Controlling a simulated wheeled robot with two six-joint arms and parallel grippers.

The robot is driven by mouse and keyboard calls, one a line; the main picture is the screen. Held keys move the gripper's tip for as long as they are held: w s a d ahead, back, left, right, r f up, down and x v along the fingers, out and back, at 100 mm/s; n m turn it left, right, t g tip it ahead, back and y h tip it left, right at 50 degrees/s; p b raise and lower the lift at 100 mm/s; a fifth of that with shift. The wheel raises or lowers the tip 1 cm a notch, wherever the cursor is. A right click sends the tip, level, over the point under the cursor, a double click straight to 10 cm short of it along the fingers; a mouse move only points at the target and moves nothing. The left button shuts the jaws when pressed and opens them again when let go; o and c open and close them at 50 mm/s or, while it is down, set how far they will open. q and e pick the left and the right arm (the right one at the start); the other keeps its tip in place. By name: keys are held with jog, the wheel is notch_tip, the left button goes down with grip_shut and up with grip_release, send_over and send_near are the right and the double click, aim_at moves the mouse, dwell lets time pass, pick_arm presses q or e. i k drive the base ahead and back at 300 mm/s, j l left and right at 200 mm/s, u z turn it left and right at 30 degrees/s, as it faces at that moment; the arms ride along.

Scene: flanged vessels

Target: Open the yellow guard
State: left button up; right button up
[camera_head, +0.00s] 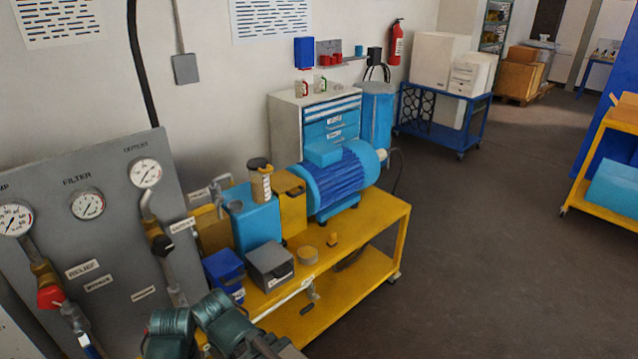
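The yellow guard (293,212) is a box-shaped cover on the yellow cart (385,235). It sits between a blue tank-like unit (256,222) and a finned blue motor (345,184). It looks closed, standing upright over the gap between them, with a small dark part near its top. Its left side is partly hidden by the blue unit. What lies under it cannot be seen. I cannot make out either gripper in this view, and nothing is touching the guard.
A blue box (224,272) and a grey box (270,265) stand on the cart's front left. A grey gauge panel (110,210) rises at left. Dark green rounded parts fill the bottom edge; I cannot tell whether they are mine. The floor right of the cart is clear.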

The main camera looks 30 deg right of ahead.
aim_at(282, 181)
jog(key=i+l, duration=0.15)
jog(key=l, duration=0.35)
jog(key=i+l, duration=0.15)
jog(key=l, duration=0.35)
jog(key=i+l, duration=0.15)
jog(key=l, duration=0.35)
jog(key=i+l, duration=0.15)
jog(key=l, duration=0.35)
jog(key=i+l, duration=0.15)
jog(key=l, duration=0.35)
jog(key=i+l, duration=0.15)
jog(key=l, duration=0.3)
jog(key=i+l, duration=0.15)
jog(key=l, duration=0.35)
jog(key=i+l+z, duration=0.1)
jog(key=l, duration=0.4)
